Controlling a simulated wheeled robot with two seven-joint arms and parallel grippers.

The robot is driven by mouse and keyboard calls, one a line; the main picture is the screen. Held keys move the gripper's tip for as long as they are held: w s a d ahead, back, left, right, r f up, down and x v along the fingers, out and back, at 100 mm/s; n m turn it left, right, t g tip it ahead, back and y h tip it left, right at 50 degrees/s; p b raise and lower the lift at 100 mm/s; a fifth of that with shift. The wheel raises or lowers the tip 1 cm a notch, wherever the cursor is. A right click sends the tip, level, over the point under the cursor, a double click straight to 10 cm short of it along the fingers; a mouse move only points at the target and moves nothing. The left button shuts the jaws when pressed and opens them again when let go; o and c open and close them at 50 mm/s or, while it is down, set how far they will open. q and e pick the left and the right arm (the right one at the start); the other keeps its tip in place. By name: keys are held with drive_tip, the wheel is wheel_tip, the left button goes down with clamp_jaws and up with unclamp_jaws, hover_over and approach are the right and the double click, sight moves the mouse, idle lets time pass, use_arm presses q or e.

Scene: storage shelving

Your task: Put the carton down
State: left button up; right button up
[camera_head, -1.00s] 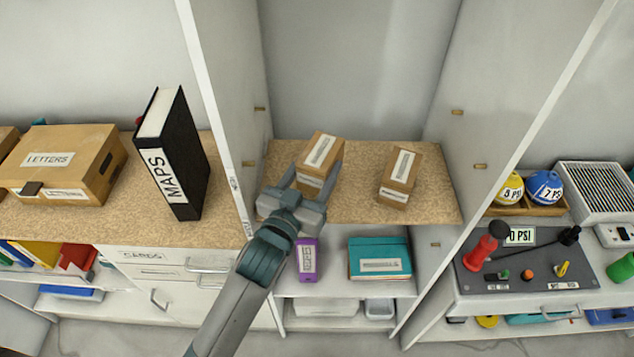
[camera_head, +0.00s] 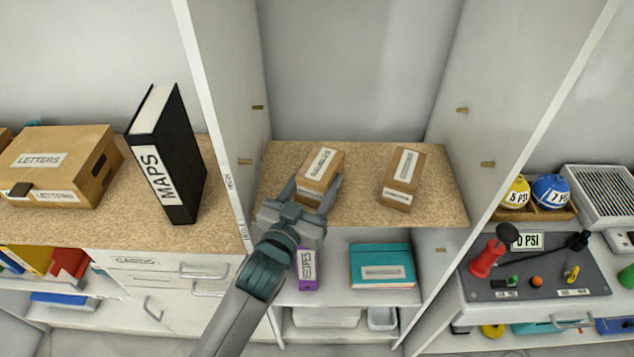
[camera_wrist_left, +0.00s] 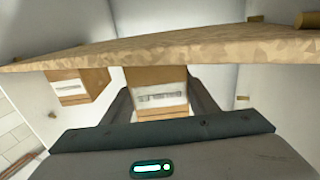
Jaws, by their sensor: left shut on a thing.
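A brown carton (camera_head: 324,164) with white labels is between the fingers of my left gripper (camera_head: 317,190), which is shut on it. The carton is upright over the left part of the speckled brown shelf board (camera_head: 352,206). It is at or very near the board's surface; I cannot tell whether its underside touches. The left wrist view, which looks upside down, shows the carton (camera_wrist_left: 155,78) between the two dark fingers, against the board's edge (camera_wrist_left: 205,45). My right gripper is not in view.
A second brown carton (camera_head: 402,178) stands to the right on the same board, with a clear gap between. Upright side panels bound the bay. A black MAPS binder (camera_head: 167,155) stands left of the divider. A purple box (camera_head: 307,268) and teal box (camera_head: 381,265) sit below.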

use_arm(q)
drive_tip(key=shift+f, duration=0.1)
drive_tip(key=o, duration=1.3)
drive_tip(key=shift+s+a, duration=0.2)
drive_tip(key=shift+s, duration=0.35)
drive_tip(key=b+v, duration=0.3)
drive_tip(key=v, duration=0.8)
